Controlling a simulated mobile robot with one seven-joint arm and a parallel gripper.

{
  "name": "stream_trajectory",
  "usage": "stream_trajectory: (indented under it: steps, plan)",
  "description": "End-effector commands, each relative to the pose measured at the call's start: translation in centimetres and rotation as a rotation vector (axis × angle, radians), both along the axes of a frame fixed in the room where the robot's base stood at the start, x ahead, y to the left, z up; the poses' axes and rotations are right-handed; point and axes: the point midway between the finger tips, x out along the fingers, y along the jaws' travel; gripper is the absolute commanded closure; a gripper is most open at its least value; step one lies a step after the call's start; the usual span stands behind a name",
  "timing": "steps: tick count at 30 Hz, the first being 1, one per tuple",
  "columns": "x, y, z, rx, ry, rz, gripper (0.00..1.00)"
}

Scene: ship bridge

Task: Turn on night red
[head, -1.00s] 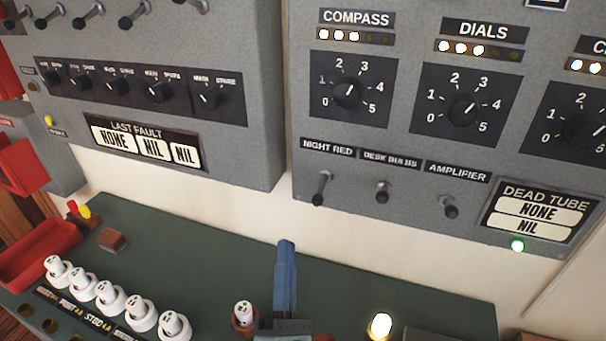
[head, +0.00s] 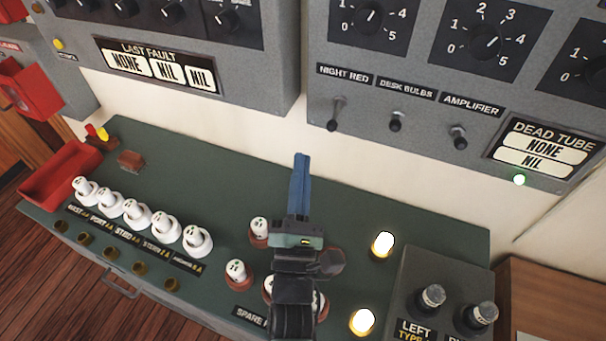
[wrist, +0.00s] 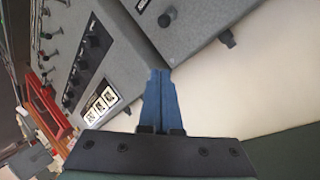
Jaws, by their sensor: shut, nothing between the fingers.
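The night red switch (head: 335,115) is a small metal toggle under the NIGHT RED label (head: 344,74), on the lower left of the grey right-hand panel. Its lever hangs downward. My gripper (head: 301,156) has blue fingers, closed together and empty. In the head view its tips are below and slightly left of the toggle, apart from it, above the green desk. In the wrist view the shut fingers (wrist: 160,73) point toward the gap between the two grey panels; a toggle shows just above the tips.
Desk bulbs (head: 396,121) and amplifier (head: 459,137) toggles sit right of night red. A DEAD TUBE display (head: 543,147) has a green lamp below. White tubes (head: 140,217), lit lamps (head: 382,245) and a grey box (head: 440,285) stand on the green desk (head: 200,160). A red tray (head: 62,172) is left.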

Motion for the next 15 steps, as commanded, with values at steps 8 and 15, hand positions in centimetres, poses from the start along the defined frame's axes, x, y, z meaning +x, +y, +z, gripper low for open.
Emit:
stream_trajectory:
  steps: [8, 15]
  plan:
    - [5.1, -0.1, 2.6, 0.0, -0.002, -0.001, 1.0]
    - [3.8, -2.0, 4.1, -0.001, 0.001, -0.002, 1.0]
